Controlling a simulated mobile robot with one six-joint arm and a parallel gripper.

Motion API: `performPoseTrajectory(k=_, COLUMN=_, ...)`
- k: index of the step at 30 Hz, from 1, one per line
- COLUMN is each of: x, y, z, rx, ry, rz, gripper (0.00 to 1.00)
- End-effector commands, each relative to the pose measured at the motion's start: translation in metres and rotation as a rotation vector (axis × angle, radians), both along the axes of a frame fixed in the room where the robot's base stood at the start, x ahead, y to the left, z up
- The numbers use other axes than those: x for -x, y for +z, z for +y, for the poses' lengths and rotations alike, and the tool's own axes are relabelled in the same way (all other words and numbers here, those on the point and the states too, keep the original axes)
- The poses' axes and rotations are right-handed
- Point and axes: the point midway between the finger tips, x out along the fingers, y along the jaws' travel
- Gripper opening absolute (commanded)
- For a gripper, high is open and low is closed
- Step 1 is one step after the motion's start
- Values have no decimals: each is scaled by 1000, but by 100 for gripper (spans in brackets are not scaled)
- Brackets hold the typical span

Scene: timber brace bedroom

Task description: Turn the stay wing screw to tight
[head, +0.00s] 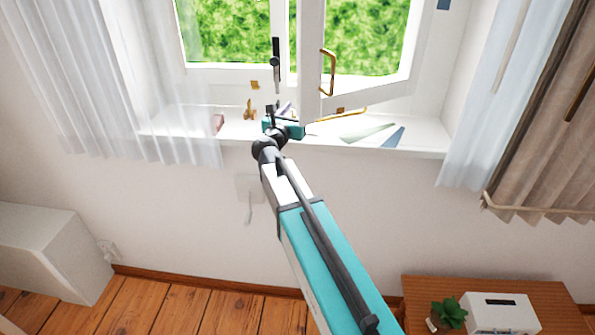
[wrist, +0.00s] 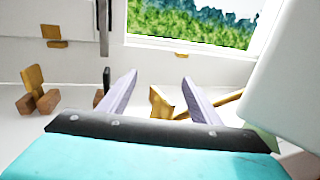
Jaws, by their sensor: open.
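A brass stay bar (head: 345,116) runs along the sill below the right window sash, which stands ajar. In the wrist view a brass piece (wrist: 160,103), which looks like the stay's wing screw, shows between my fingers with the bar (wrist: 228,101) leading right from it. My gripper (wrist: 160,78) is open, its two pale purple fingers pointing toward the window. The brass piece appears in the gap; I see no contact with it. In the head view my gripper (head: 285,108) is over the sill and hides the stay's left end.
A brass and wooden piece (wrist: 38,90) stands on the sill left of my gripper. The white sash (wrist: 285,75) is close on the right. A brass handle (head: 327,72) and dark lever (head: 275,62) are on the window. Flat coloured pieces (head: 393,137) lie on the sill's right.

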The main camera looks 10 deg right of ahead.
Motion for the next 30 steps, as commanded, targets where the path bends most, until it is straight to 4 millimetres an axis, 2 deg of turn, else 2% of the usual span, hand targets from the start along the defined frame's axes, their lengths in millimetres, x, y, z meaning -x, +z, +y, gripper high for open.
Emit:
performPoseTrajectory(k=20, x=-3, y=1, z=7, rx=0, ry=260, rz=0, gripper=58)
performPoseTrajectory(k=30, x=30, y=0, z=19, rx=1, ry=263, rz=0, gripper=58)
